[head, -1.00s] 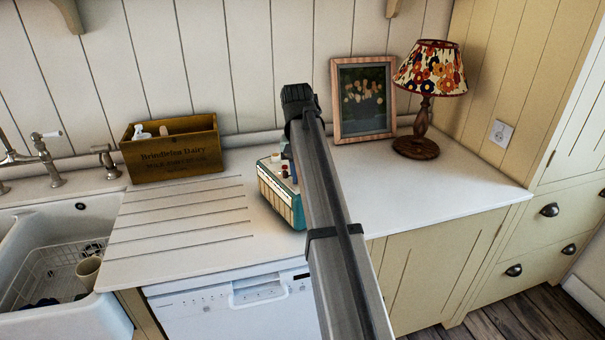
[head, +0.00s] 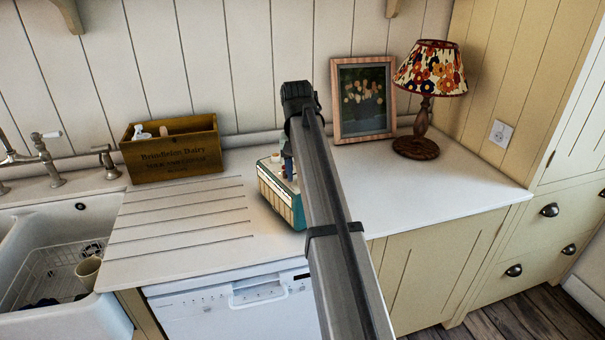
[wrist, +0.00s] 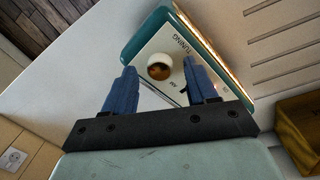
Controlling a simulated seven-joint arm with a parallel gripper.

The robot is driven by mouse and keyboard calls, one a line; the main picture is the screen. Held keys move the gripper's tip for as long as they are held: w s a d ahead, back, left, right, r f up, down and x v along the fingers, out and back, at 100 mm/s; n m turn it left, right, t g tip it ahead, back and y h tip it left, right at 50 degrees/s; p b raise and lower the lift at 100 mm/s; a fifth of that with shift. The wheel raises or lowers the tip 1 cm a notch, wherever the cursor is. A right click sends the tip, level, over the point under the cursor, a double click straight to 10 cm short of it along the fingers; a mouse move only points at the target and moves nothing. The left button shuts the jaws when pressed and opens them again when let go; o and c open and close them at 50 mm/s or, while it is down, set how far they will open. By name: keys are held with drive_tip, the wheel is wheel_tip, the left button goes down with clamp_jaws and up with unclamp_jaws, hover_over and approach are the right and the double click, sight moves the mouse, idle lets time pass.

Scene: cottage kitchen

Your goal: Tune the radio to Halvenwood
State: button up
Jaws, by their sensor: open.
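The radio (head: 281,195) is a teal and cream set on the white counter, partly hidden behind my arm in the head view. In the wrist view its top panel (wrist: 190,38) shows the printed word TUNING beside a round cream knob with a brown centre (wrist: 160,67). My gripper (wrist: 166,74) is open, with one blue finger on each side of the knob's near side. I cannot tell whether either finger touches the knob. In the head view only a bit of the gripper (head: 288,168) shows over the radio. The station scale cannot be read.
A wooden Brindleise Dairy crate (head: 172,158) stands left of the radio. A framed picture (head: 363,98) and a lamp with a floral shade (head: 430,70) stand at the back right. The sink (head: 50,240) is at the left. The counter right of my arm (head: 440,190) is clear.

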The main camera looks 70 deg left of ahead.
wheel_tip(320, 180, up, 13)
drive_tip(key=shift+s+a, duration=0.15)
drive_tip(key=shift+s, duration=0.2)
idle(0.6)
